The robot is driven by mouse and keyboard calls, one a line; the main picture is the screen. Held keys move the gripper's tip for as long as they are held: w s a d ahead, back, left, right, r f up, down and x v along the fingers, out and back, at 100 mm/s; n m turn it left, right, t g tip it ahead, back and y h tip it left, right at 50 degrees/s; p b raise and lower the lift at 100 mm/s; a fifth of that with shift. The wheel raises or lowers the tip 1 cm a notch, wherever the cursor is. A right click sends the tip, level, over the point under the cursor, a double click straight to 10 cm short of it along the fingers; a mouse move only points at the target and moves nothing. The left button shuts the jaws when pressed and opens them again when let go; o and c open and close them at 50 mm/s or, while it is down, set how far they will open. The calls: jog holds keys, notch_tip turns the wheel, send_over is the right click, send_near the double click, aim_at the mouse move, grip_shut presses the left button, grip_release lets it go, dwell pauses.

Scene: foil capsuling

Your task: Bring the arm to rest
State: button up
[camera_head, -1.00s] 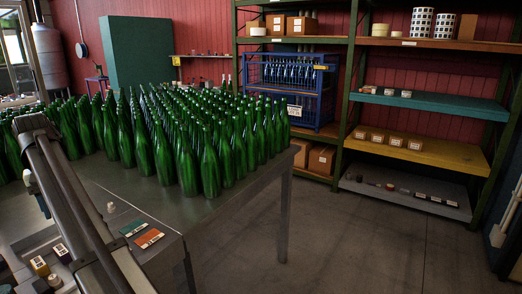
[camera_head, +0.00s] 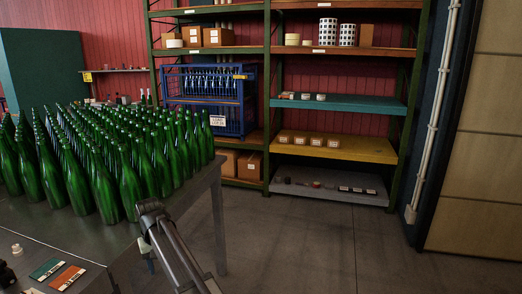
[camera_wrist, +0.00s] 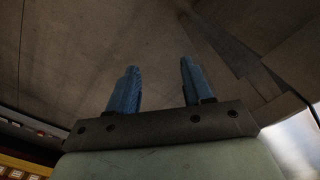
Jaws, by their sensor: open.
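My gripper (camera_wrist: 154,88) shows in the wrist view with its two blue fingers spread apart and nothing between them. It points toward bare grey floor (camera_wrist: 80,45).
Many green bottles (camera_head: 103,185) stand on the metal table (camera_head: 110,245), with a green card (camera_head: 47,269) and an orange card (camera_head: 66,278) at its front. Shelving (camera_head: 335,147) stands at the back. The floor (camera_head: 330,240) to the right of the table is clear.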

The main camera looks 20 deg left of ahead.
jog(key=w+d+f+m, duration=0.1)
jog(key=w+d+f, duration=0.35)
jog(key=d, duration=0.65)
jog(key=w+d+f+m, duration=0.25)
jog(key=d+f, duration=0.35)
jog(key=d, duration=0.4)
jog(key=w+d+f+m, duration=0.1)
jog(key=w+d+f, duration=0.35)
jog(key=d, duration=0.65)
jog(key=s+d+f+m, duration=0.2)
jog(key=s+d+f, duration=0.2)
jog(key=d, duration=0.8)
jog(key=s+d+f+m, duration=0.2)
jog(key=s+d+f, duration=0.15)
jog(key=d, duration=0.85)
jog(key=s+d+f+m, duration=0.1)
jog(key=s+d+f, duration=0.35)
jog(key=d, duration=0.65)
jog(key=s+f+g, duration=0.3)
jog(key=s+f, duration=0.7)
jog(key=s, duration=0.4)
jog(key=s+f+g, duration=0.3)
jog(key=s+f, duration=0.7)
jog(key=s, duration=0.4)
jog(key=shift+s+f+g, duration=0.25)
jog(key=shift+f+g, duration=0.1)
jog(key=shift+g, duration=0.05)
